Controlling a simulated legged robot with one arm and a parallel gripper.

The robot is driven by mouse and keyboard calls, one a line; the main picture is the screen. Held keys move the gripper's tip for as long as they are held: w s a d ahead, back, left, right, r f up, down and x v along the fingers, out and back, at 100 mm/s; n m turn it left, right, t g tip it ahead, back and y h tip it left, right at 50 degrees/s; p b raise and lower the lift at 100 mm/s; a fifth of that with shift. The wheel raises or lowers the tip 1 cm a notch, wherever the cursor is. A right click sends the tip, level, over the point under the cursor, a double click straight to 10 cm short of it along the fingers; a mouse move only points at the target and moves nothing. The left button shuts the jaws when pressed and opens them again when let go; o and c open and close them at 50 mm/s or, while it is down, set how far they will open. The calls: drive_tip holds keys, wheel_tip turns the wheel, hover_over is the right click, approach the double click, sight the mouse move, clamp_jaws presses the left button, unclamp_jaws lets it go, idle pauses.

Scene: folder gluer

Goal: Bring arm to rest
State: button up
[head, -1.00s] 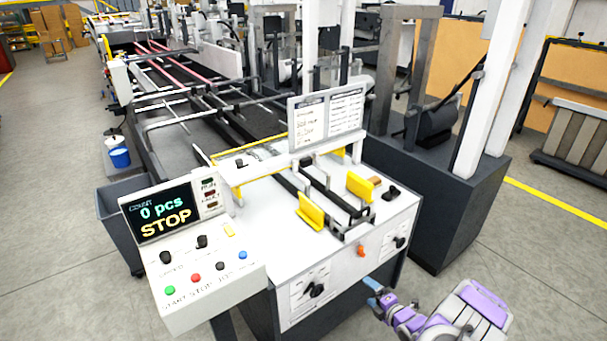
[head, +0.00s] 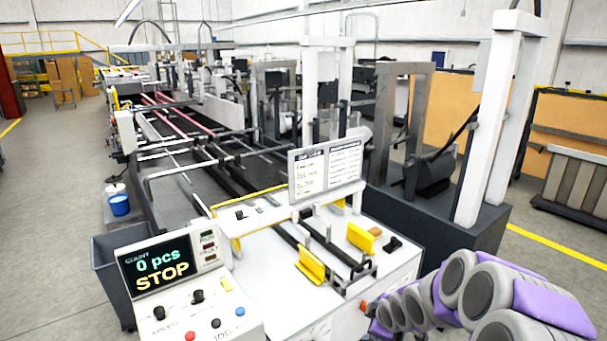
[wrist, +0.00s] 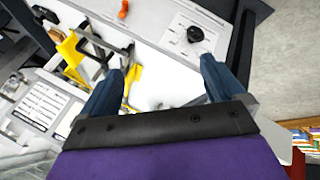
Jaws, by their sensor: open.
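My arm, purple and grey, reaches in from the lower right of the head view, in front of the machine's white feed table (head: 262,262). Its gripper end is hidden behind my own arm links there. In the wrist view my gripper (wrist: 160,85) shows two blue fingers spread apart with nothing between them. The fingers point toward the white machine front, which has an orange knob (wrist: 124,9) and a black dial (wrist: 195,34). The fingers appear apart from the machine.
A control panel (head: 163,273) reading "0 pcs STOP" stands at lower left. Yellow guides (head: 311,266) sit on the feed table. A dark bin (head: 112,262) and a blue bucket (head: 119,205) stand left of the machine. The floor (head: 50,190) at far left is clear.

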drive_tip(key=s+a+r+m+g, duration=0.1)
drive_tip(key=s+r+m+g, duration=0.2)
drive_tip(key=s, duration=1.1)
drive_tip(key=s+a+r+m+g, duration=0.2)
drive_tip(key=s+r+m, duration=0.3)
drive_tip(key=s, duration=0.9)
drive_tip(key=s+a+r+m+g+h, duration=0.1)
drive_tip(key=s+r+m, duration=0.4)
drive_tip(key=s, duration=0.9)
drive_tip(key=a+g, duration=0.1)
drive_tip(key=g, duration=0.1)
drive_tip(key=shift+r+g, duration=0.3)
drive_tip(key=shift+r, duration=0.05)
